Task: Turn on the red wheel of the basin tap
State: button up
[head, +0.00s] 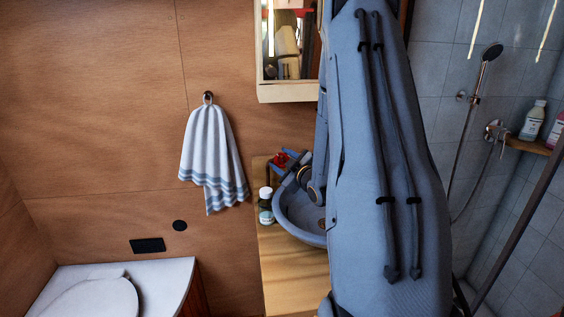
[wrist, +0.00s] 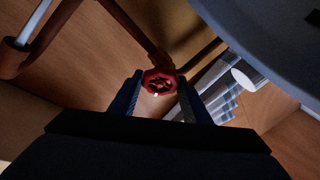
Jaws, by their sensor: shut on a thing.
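The red wheel (head: 280,159) of the tap is at the back of the blue-grey basin (head: 294,227), partly hidden by my gripper (head: 290,162). In the wrist view the red wheel (wrist: 160,82) sits between the two fingertips of my gripper (wrist: 160,92), one finger on each side. My gripper is shut on the wheel. Copper-brown tap pipes (wrist: 133,27) run behind the wheel in the wrist view. My arm hides the right part of the basin in the head view.
A striped towel (head: 211,155) hangs on the wall. A mirror cabinet (head: 288,91) is above. A shower head (head: 491,53) is at the right.

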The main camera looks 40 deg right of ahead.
dwell(0.3)
jog(key=o, duration=1)
jog(key=shift+o, duration=0.2)
jog(key=s+a+r+b, duration=0.1)
jog(key=s+b, duration=0.1)
jog(key=s, duration=0.5)
jog(key=shift+s, duration=0.4)
